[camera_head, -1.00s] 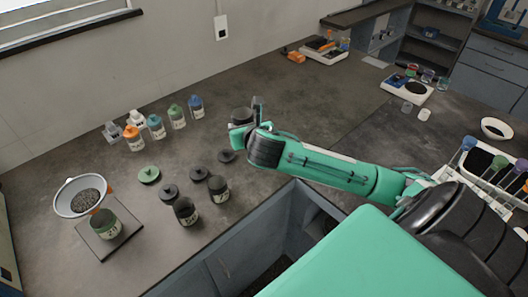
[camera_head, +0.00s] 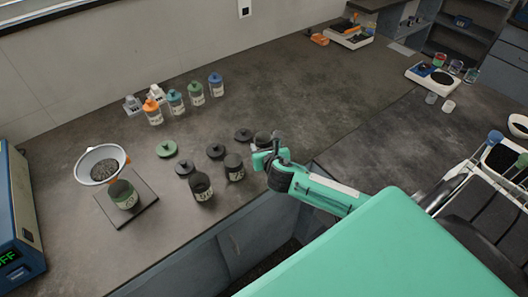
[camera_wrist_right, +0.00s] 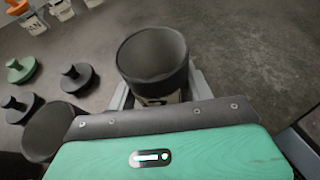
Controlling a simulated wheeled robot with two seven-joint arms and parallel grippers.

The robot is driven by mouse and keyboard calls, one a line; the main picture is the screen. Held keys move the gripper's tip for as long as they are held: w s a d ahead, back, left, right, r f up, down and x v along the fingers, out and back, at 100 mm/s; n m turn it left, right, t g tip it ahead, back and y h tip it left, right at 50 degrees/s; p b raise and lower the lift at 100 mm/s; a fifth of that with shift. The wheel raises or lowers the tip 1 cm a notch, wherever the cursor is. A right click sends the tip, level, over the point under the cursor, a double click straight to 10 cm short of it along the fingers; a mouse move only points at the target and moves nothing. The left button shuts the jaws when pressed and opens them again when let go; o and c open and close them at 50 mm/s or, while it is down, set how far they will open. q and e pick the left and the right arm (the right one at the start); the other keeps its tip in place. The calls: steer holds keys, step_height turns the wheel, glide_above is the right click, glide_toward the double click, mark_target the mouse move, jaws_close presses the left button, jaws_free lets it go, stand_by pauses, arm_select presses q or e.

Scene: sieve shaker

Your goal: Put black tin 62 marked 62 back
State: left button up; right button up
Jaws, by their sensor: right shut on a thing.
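My right gripper (camera_head: 266,152) is shut on a black tin (camera_head: 262,138) with a pale label. In the right wrist view the open, lidless tin (camera_wrist_right: 153,50) sits upright between the fingers (camera_wrist_right: 158,98); its number cannot be read. It is at the right end of a row with two other black tins (camera_head: 200,186) (camera_head: 234,167), near the bench's front edge. I cannot tell whether its base touches the bench. Black lids (camera_head: 243,134) (camera_head: 215,151) (camera_head: 184,168) lie behind the row. My left gripper is not in view.
A green lid (camera_head: 167,148) lies left of the black lids. A green tin (camera_head: 123,194) stands on a dark plate (camera_head: 147,203), beside a sieve pan (camera_head: 85,172) of dark grains. Colour-capped jars (camera_head: 175,102) stand behind.

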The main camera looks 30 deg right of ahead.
steer(key=shift+f, duration=1.2)
steer(key=shift+f, duration=0.15)
steer(key=o, duration=1)
